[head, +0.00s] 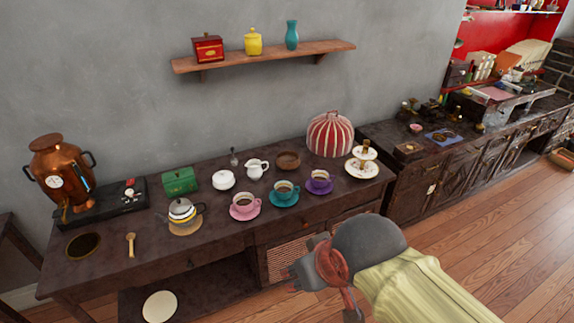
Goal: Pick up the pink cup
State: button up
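The pink cup (242,202) stands upright on a pink saucer (246,216) near the front edge of the dark wooden table, with dark liquid showing inside. My gripper (298,276) is at the lower middle of the head view, in front of the table. In the picture it is below and to the right of the pink cup, clearly apart from it. Its fingers are small and partly hidden by its own body, so I cannot tell whether they are open or shut. I see nothing held in it.
A teal cup (284,187) and a purple cup (320,177) stand on saucers to the right. A teapot (181,210) stands left. Behind are a white sugar bowl (223,180) and creamer (257,168). A striped cozy (330,134) and tiered stand (362,160) occupy the right end.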

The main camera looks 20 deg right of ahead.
aim_at(244, 202)
jog(key=i+j+z, duration=0.2)
jog(key=i+j, duration=0.2)
jog(key=j, duration=0.2)
jog(key=i+j+z, duration=0.25)
jog(key=i+j, duration=0.15)
jog(key=j, duration=0.25)
jog(key=i+j+z, duration=0.1)
jog(key=j, duration=0.25)
jog(key=z, duration=1.7)
jog(key=i+j, duration=0.05)
